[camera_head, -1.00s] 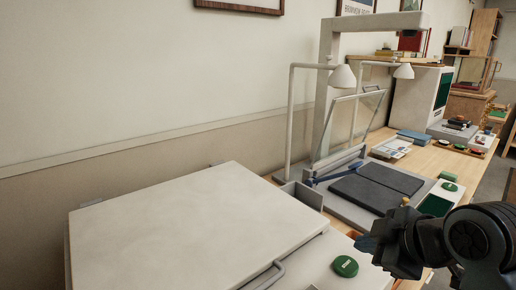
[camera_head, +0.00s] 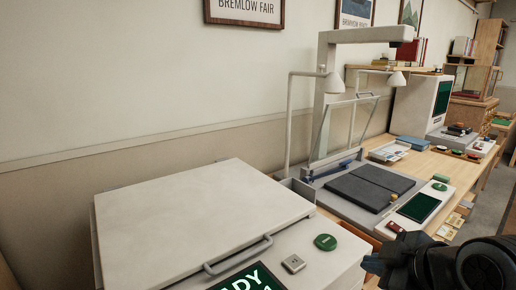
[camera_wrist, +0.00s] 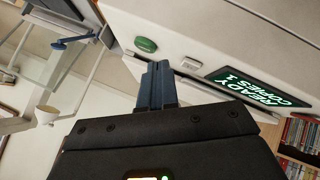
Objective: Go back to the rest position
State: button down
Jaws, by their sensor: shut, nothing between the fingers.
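My gripper (camera_head: 372,264) is at the lower right of the head view, partly cut off by the bottom edge. It is in front of the white machine's right end. In the wrist view my gripper (camera_wrist: 158,70) shows its two blue fingers pressed together with nothing between them. The white machine (camera_head: 200,205) has a closed lid with a grey handle (camera_head: 238,257), a green button (camera_head: 325,242) and a lit display (camera_head: 250,280). In the wrist view the display (camera_wrist: 258,87) reads "READY COPIES 1".
A book scanner with a dark cradle (camera_head: 370,187), glass frame and lamps stands on the wooden table to the right. A small dark green screen (camera_head: 418,207) lies beside it. Farther back are a blue book (camera_head: 412,143) and a white boxy machine (camera_head: 420,102). Bookshelves show in the wrist view (camera_wrist: 300,138).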

jog(key=s+a+f+m+t+h, duration=0.1)
jog(key=s+a+f+m+t, duration=0.1)
jog(key=s+f+m, duration=0.5)
jog(key=s+a+f+m+t, duration=0.15)
jog(key=s+f, duration=0.25)
jog(key=s, duration=0.6)
jog(key=s+d+r+m+t+h, duration=0.1)
jog(key=s+d+r, duration=0.1)
jog(key=s, duration=0.9)
jog(key=s+d+r+m+t+h, duration=0.1)
jog(key=s+r, duration=0.3)
jog(key=s, duration=0.7)
jog(key=shift+d+m, duration=0.65)
jog(key=shift+f, duration=0.1)
dwell(0.8)
